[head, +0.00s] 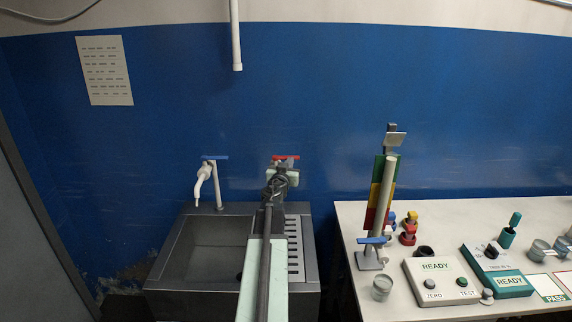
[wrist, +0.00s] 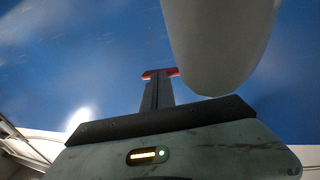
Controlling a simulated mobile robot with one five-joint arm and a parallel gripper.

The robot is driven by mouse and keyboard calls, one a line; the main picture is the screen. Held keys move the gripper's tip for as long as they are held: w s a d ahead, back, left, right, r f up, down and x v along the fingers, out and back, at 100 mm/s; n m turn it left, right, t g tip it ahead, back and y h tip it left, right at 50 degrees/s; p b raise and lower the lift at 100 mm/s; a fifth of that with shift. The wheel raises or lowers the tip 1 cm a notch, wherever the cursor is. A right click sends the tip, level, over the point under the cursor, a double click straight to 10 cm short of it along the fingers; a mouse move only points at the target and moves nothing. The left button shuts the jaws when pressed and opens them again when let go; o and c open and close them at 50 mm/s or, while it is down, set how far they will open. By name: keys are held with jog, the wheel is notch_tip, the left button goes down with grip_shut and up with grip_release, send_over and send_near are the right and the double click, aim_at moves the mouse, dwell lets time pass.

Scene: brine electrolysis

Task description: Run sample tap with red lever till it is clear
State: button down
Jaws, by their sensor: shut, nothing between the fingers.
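The tap with the red lever (head: 286,157) stands at the back right of the sink, and my arm hides most of its body and spout. My gripper (head: 277,180) is in front of it, just below the lever in the head view. In the wrist view my gripper (wrist: 157,75) has its dark fingers together, with the red lever (wrist: 174,72) just beyond their tips. I cannot tell whether they touch. No stream of water is visible.
A grey sink (head: 165,266) lies under my arm, with a second tap with a blue lever (head: 215,158) at its back left. A white table (head: 350,215) on the right holds instruments. A pale rounded thing (wrist: 220,45) looms close in the wrist view.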

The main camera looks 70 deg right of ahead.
jog(key=a, duration=0.7)
jog(key=shift+s+a, duration=0.2)
jog(key=shift+a, duration=0.2)
